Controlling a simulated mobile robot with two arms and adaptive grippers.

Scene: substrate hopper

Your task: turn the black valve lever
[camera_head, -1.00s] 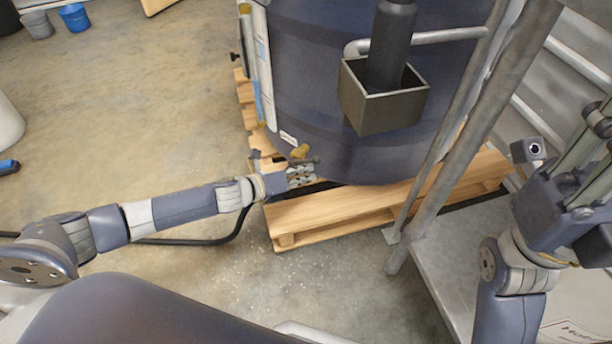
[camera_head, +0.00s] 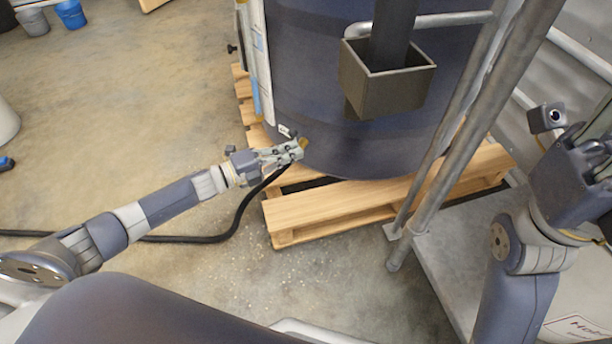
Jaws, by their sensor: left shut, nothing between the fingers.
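The large dark blue tank (camera_head: 350,130) stands on a wooden pallet. A brass-yellow fitting (camera_head: 304,143) shows low on its front left, just past my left gripper. I cannot make out the black valve lever; the gripper may hide it. My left gripper (camera_head: 296,151) is shut and empty, with its fingertips at the fitting. I cannot tell whether they touch it. My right gripper (camera_head: 597,150) is at the right edge, partly cut off, far from the fitting, and its jaw state is unclear.
A black hose (camera_head: 240,208) runs below my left arm across the floor. The pallet (camera_head: 330,205) juts out under the tank. Metal posts (camera_head: 450,170) and a grey platform (camera_head: 440,262) stand to the right. A square metal box (camera_head: 388,88) hangs before the tank. The left floor is mostly clear.

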